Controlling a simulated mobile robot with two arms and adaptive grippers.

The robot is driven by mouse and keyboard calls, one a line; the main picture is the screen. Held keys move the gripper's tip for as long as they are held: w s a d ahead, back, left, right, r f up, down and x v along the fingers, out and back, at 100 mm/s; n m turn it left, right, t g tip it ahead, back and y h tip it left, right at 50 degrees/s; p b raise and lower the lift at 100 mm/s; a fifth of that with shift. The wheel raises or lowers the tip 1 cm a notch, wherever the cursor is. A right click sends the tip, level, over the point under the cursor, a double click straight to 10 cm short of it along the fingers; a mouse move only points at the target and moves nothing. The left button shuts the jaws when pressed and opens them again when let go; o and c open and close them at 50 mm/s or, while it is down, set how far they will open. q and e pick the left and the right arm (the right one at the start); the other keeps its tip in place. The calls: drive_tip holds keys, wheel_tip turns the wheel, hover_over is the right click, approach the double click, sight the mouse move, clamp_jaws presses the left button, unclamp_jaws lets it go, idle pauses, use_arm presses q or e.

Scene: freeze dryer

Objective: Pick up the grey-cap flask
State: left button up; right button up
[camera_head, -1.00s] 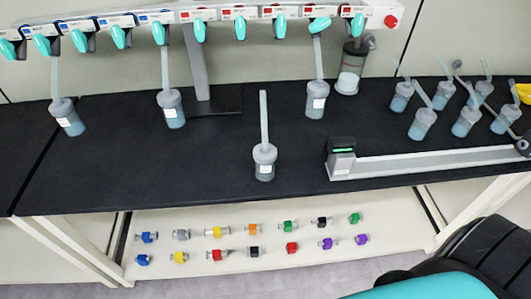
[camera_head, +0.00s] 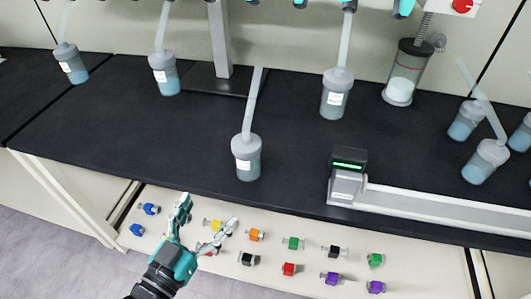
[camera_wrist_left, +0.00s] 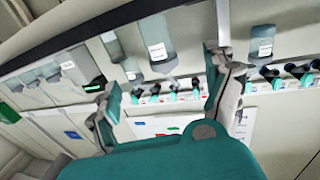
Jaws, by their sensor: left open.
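A flask with a grey cap and a long pale tube (camera_head: 246,157) stands upright near the front edge of the black bench. Similar grey-capped flasks with blue liquid stand farther back: one at far left (camera_head: 73,68), one at left (camera_head: 164,77) and one right of centre (camera_head: 336,98). My left gripper (camera_head: 209,212) is open and empty, in front of the bench edge, below and left of the front flask and apart from it. In the left wrist view, a flask (camera_wrist_left: 159,45) shows beyond the open fingers (camera_wrist_left: 165,75). My right gripper is not in view.
A scale-like device with a green display (camera_head: 348,165) and a long grey bar stands right of the front flask. More flasks (camera_head: 486,160) cluster at right. A post (camera_head: 220,40) rises behind. Coloured valves lie on the lower shelf (camera_head: 215,283). Bench left of the front flask is clear.

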use_arm(q)
approach(241, 164)
drive_tip(key=w, duration=0.1)
drive_tip(key=x, duration=0.2)
drive_tip(key=p+x, duration=0.1)
drive_tip(key=x, duration=0.3)
drive_tip(key=shift+w+f, duration=0.15)
drive_tip(key=shift+f, duration=0.25)
drive_tip(key=shift+w+d+p, duration=0.2)
drive_tip(key=shift+w+p, duration=0.1)
drive_tip(key=shift+w, duration=0.1)
drive_tip(key=x, duration=0.3)
drive_tip(key=p+x, duration=0.1)
drive_tip(key=shift+d+r, duration=0.35)
drive_tip(key=shift+d, duration=0.05)
drive_tip(key=shift+w+d, duration=0.15)
drive_tip(key=shift+w, duration=0.15)
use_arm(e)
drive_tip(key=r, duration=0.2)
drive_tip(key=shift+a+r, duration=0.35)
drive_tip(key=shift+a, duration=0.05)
use_arm(q)
drive_tip(key=shift+s, duration=0.1)
drive_tip(key=shift+c, duration=0.3)
drive_tip(key=c, duration=0.9)
clamp_jaws()
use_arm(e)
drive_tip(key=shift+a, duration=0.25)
